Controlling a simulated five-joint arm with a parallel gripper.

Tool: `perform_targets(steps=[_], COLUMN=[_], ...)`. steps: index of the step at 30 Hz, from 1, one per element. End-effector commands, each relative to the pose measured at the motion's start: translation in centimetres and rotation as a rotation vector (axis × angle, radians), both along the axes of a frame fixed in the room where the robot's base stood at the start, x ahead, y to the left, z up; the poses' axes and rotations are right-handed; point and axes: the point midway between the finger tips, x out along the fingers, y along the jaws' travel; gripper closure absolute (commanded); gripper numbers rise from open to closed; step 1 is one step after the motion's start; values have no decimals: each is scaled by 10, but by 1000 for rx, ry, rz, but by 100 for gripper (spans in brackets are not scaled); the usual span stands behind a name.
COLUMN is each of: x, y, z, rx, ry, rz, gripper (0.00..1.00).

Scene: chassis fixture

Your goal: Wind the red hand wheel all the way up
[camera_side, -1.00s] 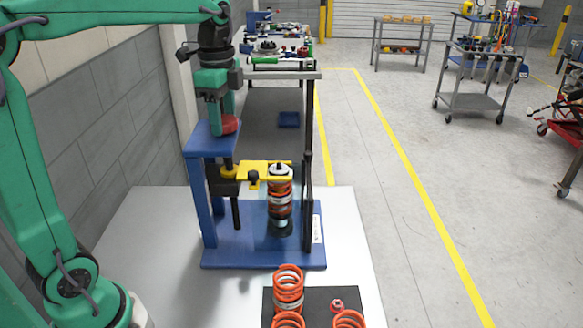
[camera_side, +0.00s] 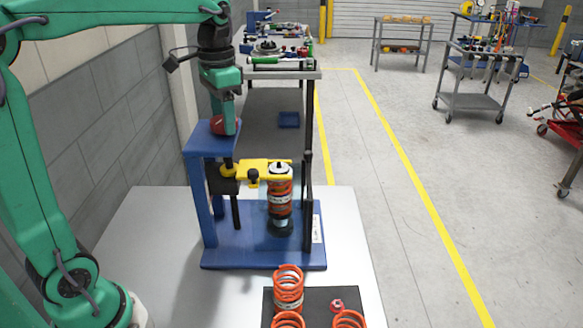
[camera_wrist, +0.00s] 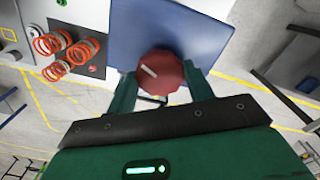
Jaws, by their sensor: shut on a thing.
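The red hand wheel (camera_side: 217,124) sits on top of the blue frame of the press (camera_side: 205,140). In the wrist view the wheel (camera_wrist: 162,72) shows a pale mark on its face and lies between my two green fingers. My gripper (camera_side: 225,122) points down from above and is shut on the wheel. Below, a dark threaded screw (camera_side: 236,212) runs down by a yellow clamp arm (camera_side: 265,170). The clamp arm is at the top of an upright orange-spring strut (camera_side: 280,195). Part of the wheel is hidden by my fingers.
A black mat (camera_side: 318,298) with several loose orange springs and a small red part (camera_side: 337,305) lies at the front of the table.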

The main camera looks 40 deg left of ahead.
Motion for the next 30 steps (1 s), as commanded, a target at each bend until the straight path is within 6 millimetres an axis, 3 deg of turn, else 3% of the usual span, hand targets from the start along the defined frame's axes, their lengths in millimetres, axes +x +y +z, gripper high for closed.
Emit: perform_targets(steps=[16,30], x=[0,0], y=[0,0], z=[0,0], rx=[0,0], ry=[0,0], rz=[404,450], gripper=[74,74])
